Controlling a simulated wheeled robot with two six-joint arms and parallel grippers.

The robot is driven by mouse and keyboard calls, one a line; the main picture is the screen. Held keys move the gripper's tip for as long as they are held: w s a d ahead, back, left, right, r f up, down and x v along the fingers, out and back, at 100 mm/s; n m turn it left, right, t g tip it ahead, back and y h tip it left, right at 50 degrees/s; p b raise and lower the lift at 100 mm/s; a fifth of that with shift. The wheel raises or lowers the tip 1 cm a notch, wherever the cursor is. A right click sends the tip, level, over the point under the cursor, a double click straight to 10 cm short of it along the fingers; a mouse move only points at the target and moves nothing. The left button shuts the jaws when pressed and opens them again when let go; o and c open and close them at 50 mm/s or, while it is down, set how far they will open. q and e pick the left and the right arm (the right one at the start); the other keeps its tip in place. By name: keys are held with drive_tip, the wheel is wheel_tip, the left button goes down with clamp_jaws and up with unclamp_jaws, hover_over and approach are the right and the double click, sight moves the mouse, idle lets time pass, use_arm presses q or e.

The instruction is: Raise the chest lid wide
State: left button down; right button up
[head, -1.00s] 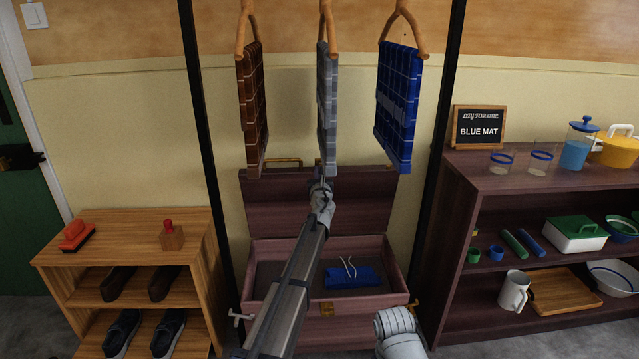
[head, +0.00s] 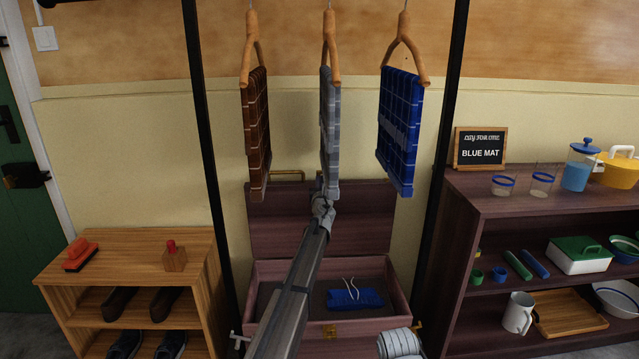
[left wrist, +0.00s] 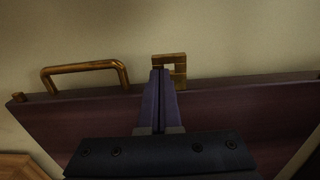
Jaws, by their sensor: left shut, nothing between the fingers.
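The chest (head: 290,326) stands on the floor below the hanging rack, and its dark reddish-brown lid (head: 275,222) is raised upright at the back, near the wall. A folded blue cloth (head: 355,299) with white strings lies inside. My left gripper (head: 322,194) reaches over the chest to the lid's upper edge. In the left wrist view its fingers (left wrist: 162,75) are shut and empty, just in front of the brass clasp (left wrist: 178,66) on that edge. A brass handle (left wrist: 85,70) is left of it. I cannot tell whether the fingers touch the lid. My right gripper is not visible.
Brown, grey and blue mats (head: 398,130) hang above the lid, the grey one close over my left gripper. A wooden shoe shelf (head: 125,265) stands left. A dark shelf (head: 465,225) with dishes and a "BLUE MAT" sign (head: 480,147) stands right.

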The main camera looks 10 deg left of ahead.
use_arm(q)
drive_tip(key=shift+s, duration=0.15)
drive_tip(key=s+d+f+n+g+y, duration=0.15)
drive_tip(key=s+f+n+g, duration=0.45)
drive_tip(key=s, duration=0.7)
drive_tip(key=s+d+f+n+g, duration=0.1)
drive_tip(key=s+d+f+n, duration=0.3)
drive_tip(key=s+n, duration=0.65)
drive_tip(key=s+d+f+n+g, duration=0.2)
drive_tip(key=s+f+n+g, duration=0.3)
drive_tip(key=s, duration=0.9)
drive_tip(key=s+d+f+n+g+h, duration=0.2)
drive_tip(key=s+d+f+n, duration=0.15)
drive_tip(key=s, duration=0.55)
drive_tip(key=s+d+f+n+g+h, duration=0.2)
drive_tip(key=s+d, duration=0.2)
drive_tip(key=s, duration=0.4)
drive_tip(key=s+d+f+n+g+h, duration=0.1)
drive_tip(key=s+d+f+n+g, duration=0.15)
drive_tip(key=s, duration=0.65)
wheel_tip(320, 180, up, 33)
drive_tip(key=w+d+p, duration=0.1)
drive_tip(key=p, duration=3.2)
drive_tip(key=shift+r+p, duration=0.15)
drive_tip(key=shift+p, duration=0.2)
drive_tip(key=shift+m+h, duration=0.25)
